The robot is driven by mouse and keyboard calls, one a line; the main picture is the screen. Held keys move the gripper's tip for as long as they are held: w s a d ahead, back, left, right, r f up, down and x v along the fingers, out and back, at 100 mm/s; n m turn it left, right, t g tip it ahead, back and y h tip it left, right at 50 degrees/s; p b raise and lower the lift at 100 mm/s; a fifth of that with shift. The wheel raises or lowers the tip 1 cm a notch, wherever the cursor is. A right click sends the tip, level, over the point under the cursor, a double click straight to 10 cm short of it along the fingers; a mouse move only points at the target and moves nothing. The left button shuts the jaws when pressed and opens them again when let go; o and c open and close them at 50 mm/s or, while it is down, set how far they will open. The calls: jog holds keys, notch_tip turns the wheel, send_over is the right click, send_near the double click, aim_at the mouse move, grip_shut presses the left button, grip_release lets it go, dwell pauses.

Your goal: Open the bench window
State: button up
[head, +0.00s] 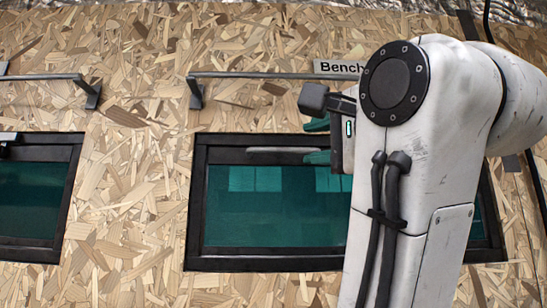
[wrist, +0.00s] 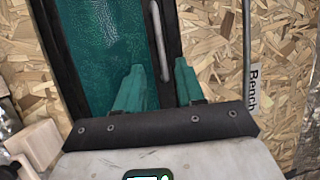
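The bench window (head: 270,205) has a black frame and teal glass, and looks closed in the head view. A grey bar handle (head: 283,150) runs along its top frame. A label reading "Bench" (head: 338,67) is above it. My gripper (head: 318,140) is at the handle's right end, partly hidden by my arm. In the wrist view, my gripper (wrist: 160,82) has two teal fingers spread apart, with the handle (wrist: 158,40) running in between them. No grip on the handle shows. The window (wrist: 105,50) lies to the left there.
A dark rail (head: 260,75) runs on the chipboard wall (head: 140,190) above the window. It also shows in the wrist view (wrist: 246,45). Another teal window (head: 35,200) with its own rail (head: 45,77) is at the left. My arm covers the bench window's right part.

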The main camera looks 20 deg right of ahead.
aim_at(286, 151)
jog(key=p+x, duration=0.4)
jog(key=x, duration=0.7)
jog(key=shift+c, duration=0.2)
grip_shut()
